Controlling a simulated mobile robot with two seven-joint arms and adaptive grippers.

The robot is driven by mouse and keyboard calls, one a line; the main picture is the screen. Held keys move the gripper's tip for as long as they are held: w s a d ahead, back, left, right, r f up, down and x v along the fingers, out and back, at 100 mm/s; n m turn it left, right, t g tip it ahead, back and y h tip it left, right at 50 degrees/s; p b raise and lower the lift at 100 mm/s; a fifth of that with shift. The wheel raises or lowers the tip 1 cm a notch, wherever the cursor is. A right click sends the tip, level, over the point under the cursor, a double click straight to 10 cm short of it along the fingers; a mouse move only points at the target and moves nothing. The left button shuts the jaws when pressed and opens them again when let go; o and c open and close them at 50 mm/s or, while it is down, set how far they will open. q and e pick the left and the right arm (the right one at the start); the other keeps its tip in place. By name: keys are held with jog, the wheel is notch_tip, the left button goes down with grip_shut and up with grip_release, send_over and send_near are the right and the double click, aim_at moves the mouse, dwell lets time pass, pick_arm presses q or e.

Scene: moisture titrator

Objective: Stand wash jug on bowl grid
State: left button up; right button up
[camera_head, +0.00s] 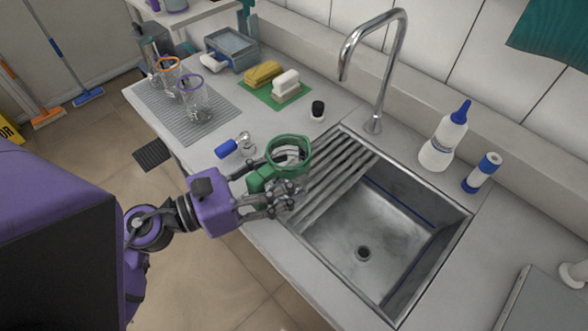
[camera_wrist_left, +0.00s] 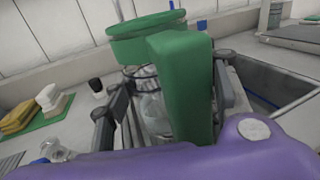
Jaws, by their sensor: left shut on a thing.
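The wash jug (camera_head: 289,151) is clear with a green rim and a green handle. My left gripper (camera_head: 290,195) is shut on the jug, with the green handle toward my wrist. In the left wrist view the jug (camera_wrist_left: 150,29) stands between the two fingers (camera_wrist_left: 165,110), rim up and a little tilted in the picture. The bowl grid (camera_head: 340,178) is a set of grey bars over the left part of the steel sink bowl (camera_head: 365,235). The jug is at the left edge of the grid; I cannot tell whether its base touches anything. My right gripper is not in view.
A curved tap (camera_head: 378,70) rises behind the sink. A blue-capped item (camera_head: 236,146) lies left of the jug, and a small black-topped item (camera_head: 317,110) stands behind it. White bottles (camera_head: 443,140) stand at the right back.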

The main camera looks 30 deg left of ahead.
pick_arm(q)
jog(key=shift+w+a, duration=0.2)
jog(key=shift+a, duration=0.05)
jog(key=shift+d+r, duration=0.1)
jog(key=shift+s, duration=0.1)
